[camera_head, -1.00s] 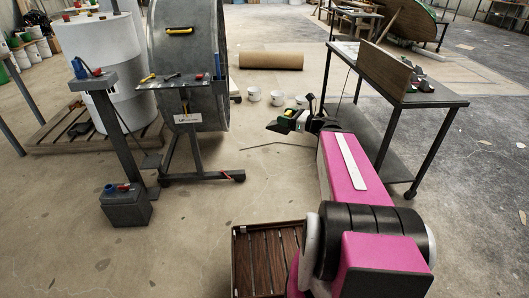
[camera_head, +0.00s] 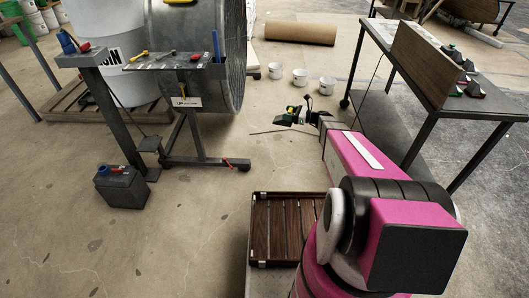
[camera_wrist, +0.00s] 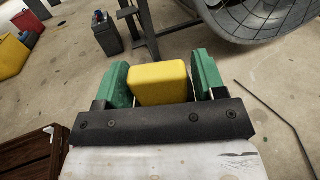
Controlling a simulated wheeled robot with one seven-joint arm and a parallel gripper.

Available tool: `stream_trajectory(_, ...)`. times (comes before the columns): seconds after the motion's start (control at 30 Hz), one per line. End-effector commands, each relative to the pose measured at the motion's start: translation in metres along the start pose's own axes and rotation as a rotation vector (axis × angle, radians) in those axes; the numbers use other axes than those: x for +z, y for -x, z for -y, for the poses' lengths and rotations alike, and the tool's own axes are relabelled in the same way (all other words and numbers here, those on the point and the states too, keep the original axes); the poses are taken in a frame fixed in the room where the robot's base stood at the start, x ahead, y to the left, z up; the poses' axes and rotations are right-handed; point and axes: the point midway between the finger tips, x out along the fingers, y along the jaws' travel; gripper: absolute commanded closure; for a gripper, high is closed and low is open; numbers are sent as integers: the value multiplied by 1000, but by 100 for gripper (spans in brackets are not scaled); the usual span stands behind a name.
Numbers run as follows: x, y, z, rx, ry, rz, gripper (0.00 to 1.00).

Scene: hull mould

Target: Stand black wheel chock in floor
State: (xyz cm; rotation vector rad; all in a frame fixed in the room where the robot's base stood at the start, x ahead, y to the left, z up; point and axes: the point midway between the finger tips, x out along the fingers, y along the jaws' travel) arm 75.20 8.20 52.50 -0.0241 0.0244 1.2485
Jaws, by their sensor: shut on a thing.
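My gripper (camera_head: 291,116) is stretched out ahead over the open concrete floor (camera_head: 215,220). In the wrist view its two green fingers (camera_wrist: 160,82) are shut on a block-like thing with a smooth yellow face. In the head view the held thing looks dark and wedge-like, so I take it for the black wheel chock (camera_wrist: 158,84). The yellow face points towards the wrist camera; most of the dark body is hidden behind it. I cannot tell its height above the floor, but no contact shows.
A grey tool stand (camera_head: 185,105) and a large metal drum (camera_head: 233,50) stand left of my gripper. A dark battery box (camera_head: 120,188) is on the floor. White pots (camera_head: 300,76) stand beyond. A table (camera_head: 400,60) with several small wedges is at right. A slatted wooden tray (camera_head: 256,230) lies near me.

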Motion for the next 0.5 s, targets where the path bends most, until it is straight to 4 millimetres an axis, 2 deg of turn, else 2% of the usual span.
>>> stream_trajectory(0.03, -30, -15, 15, 23, -3, 0, 69)
stream_trajectory(0.2, -107, -53, 28, 96, -1, 4, 69)
stream_trajectory(0.5, -243, -114, 33, 213, -1, 19, 69)
